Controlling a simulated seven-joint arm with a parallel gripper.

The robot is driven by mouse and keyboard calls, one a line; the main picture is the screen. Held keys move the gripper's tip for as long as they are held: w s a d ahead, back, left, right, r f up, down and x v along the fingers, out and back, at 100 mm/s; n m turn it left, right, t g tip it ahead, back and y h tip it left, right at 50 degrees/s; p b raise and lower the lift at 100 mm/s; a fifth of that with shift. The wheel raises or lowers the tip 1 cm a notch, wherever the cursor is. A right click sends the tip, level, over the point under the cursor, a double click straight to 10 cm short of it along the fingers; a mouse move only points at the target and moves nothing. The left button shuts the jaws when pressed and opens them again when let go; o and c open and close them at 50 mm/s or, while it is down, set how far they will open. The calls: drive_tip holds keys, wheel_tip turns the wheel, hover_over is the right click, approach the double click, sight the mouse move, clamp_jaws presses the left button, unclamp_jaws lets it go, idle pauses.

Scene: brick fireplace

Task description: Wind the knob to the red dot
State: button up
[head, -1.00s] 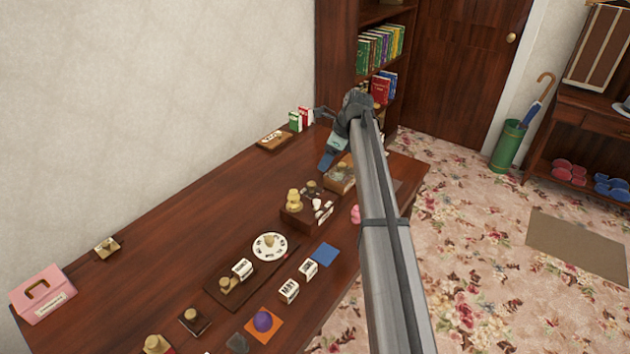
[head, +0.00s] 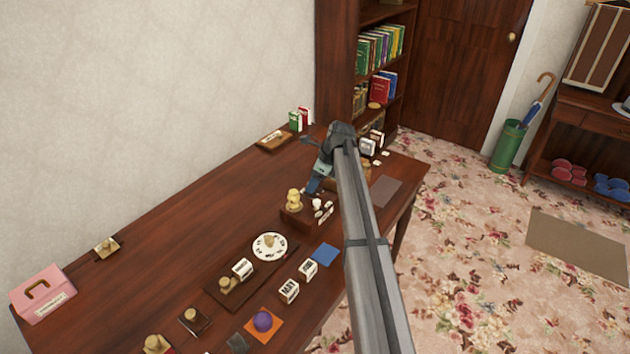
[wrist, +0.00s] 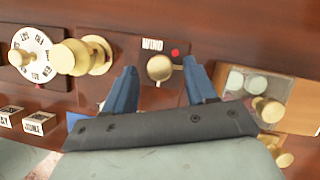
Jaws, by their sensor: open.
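The brass knob (wrist: 160,69) sits on a dark brown wooden panel in the wrist view, under a white label reading WIND (wrist: 152,44). The red dot (wrist: 175,53) is on the panel just above and right of the knob. My gripper (wrist: 161,66) is open, with one blue finger left of the knob and one right of it. The knob shows in the gap, and I cannot tell whether the fingers touch it. The knob's pointing direction is unclear. In the head view my gripper (head: 314,187) hides the knob.
The table's back left (head: 190,215) is clear.

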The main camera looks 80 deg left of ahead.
clamp_jaws()
idle(0.4)
drive_tip(key=shift+n, duration=0.3)
drive_tip(key=n, duration=0.1)
drive_tip(key=n+h, duration=0.1)
drive_tip(key=n, duration=0.2)
drive_tip(key=shift+w+a+g+h, duration=0.1)
drive_tip(key=shift+a+g+h, duration=0.2)
drive_tip(key=shift+a+h, duration=0.1)
drive_tip(key=shift+n+h, duration=0.8)
drive_tip(key=shift+n, duration=1.5)
